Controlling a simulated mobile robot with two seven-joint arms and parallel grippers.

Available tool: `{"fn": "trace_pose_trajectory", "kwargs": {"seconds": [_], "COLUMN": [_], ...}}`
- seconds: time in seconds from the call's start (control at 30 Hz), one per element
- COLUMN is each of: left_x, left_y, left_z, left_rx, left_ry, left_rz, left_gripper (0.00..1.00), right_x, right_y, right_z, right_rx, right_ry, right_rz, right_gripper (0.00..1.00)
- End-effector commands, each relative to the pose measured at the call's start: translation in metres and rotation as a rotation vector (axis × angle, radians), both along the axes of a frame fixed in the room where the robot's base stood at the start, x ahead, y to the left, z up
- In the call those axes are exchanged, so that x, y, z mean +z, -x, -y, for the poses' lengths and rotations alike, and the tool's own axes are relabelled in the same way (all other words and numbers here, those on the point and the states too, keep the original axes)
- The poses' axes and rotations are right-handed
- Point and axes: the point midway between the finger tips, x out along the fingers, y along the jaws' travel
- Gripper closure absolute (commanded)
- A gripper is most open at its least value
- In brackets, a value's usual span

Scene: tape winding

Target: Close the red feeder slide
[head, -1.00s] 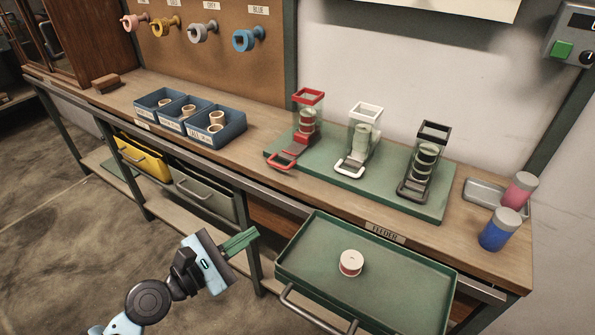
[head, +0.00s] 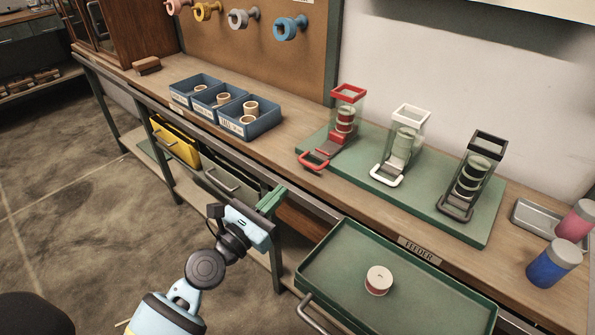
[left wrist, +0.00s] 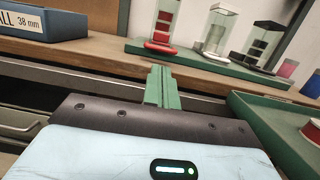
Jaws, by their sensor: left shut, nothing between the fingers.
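The red feeder (head: 345,118) stands at the left end of the green feeder base (head: 465,232), with red-edged spools stacked in its clear tube. Its red slide (head: 316,160) sticks out at the front, with the loop handle over the base's front edge. The red feeder also shows in the left wrist view (left wrist: 164,22), with its red handle (left wrist: 160,47) low at the front. My left gripper (head: 272,199) has green fingers, shut and empty, in front of the bench edge and below the red handle. In the left wrist view the fingers (left wrist: 162,84) point toward the red feeder. My right gripper is not in view.
White (head: 403,142) and black (head: 472,180) feeders stand to the right. An open green drawer (head: 335,275) holding a red-and-white spool (head: 378,280) juts out below the feeders. Blue bins (head: 262,127) sit left on the bench. Blue and pink bottles stand at right.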

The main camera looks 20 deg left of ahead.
Motion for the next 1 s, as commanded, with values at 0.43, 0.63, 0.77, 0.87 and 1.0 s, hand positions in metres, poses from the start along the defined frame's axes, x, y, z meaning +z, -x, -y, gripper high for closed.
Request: {"fn": "trace_pose_trajectory", "kwargs": {"seconds": [0.43, 0.63, 0.77, 0.87, 1.0], "left_x": [0.011, 0.012, 0.012, 0.012, 0.012], "left_y": [-0.061, -0.068, -0.068, -0.068, -0.073], "left_z": [0.022, 0.023, 0.024, 0.024, 0.025], "left_rx": [-0.002, -0.002, -0.002, -0.002, -0.001], "left_ry": [-0.001, -0.002, -0.002, -0.002, 0.000], "left_rz": [-0.001, -0.001, -0.001, -0.001, 0.000], "left_gripper": [1.00, 1.00, 1.00, 1.00, 1.00], "right_x": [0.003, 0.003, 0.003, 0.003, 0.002], "right_y": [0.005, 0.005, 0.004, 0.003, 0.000], "right_z": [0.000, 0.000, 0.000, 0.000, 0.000], "right_rx": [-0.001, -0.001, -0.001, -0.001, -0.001], "right_ry": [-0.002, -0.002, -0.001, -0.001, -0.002], "right_rz": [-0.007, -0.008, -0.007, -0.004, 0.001], "right_gripper": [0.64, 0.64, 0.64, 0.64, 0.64]}}
